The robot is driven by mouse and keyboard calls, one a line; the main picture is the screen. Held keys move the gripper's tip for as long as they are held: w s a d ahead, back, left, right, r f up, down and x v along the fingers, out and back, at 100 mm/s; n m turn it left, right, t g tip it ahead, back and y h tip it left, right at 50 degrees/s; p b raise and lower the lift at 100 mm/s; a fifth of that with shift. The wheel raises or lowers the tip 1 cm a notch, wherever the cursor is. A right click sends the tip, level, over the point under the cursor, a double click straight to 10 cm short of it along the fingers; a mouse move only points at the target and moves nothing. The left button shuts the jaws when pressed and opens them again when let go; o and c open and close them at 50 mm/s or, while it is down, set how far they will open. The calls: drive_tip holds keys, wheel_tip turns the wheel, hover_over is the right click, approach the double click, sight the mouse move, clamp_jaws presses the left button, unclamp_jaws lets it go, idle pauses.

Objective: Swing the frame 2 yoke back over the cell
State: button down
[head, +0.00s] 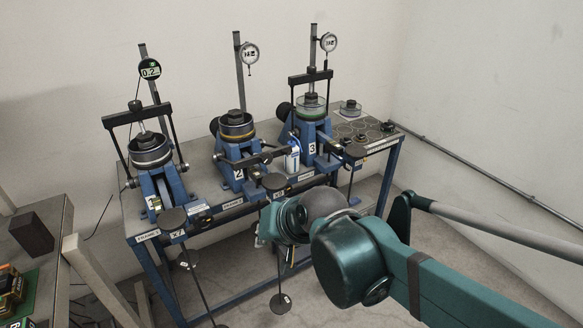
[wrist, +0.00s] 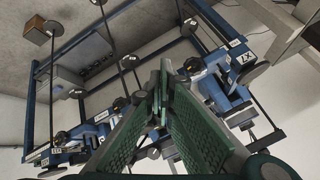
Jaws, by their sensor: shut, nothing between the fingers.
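Frame 2 (head: 236,165) is the middle blue lever frame on the bench in the head view. Its cell (head: 237,127) stands on top with nothing across it. The frame 2 yoke (head: 243,160) appears as a dark bar folded down low in front of the cell, unlike the upright yokes on either side. My gripper (wrist: 160,88) is shut and empty in the wrist view, pointing toward the frames. In the head view my arm hides most of it, in front of the bench and right of frame 2. In the wrist view the fingers cover part of the frames.
Frame 1 (head: 160,190) at left and frame 3 (head: 308,138) at right have yokes standing over their cells. Dial gauges (head: 249,54) hang on posts. Round weights (head: 274,181) and hanging rods stick out along the bench front. A small blue-white bottle (head: 292,158) stands between frames 2 and 3.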

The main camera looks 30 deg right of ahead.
drive_tip(key=w+d+f+m+t+y, duration=0.15)
drive_tip(key=w+d+m+t, duration=0.4)
drive_tip(key=m, duration=1.05)
drive_tip(key=d+r+m+t+h+p, duration=0.1)
drive_tip(key=d+r+m+t+h, duration=0.1)
drive_tip(key=d+m, duration=1.1)
drive_tip(key=shift+w+d+r+m+t+h, duration=0.2)
drive_tip(key=shift+d+m+t+h, duration=0.2)
drive_tip(key=shift+m, duration=0.3)
drive_tip(key=shift+w+a, duration=0.1)
drive_tip(key=shift+w, duration=0.05)
drive_tip(key=w+r+b, duration=0.1)
drive_tip(key=w+r, duration=0.1)
drive_tip(key=w, duration=0.9)
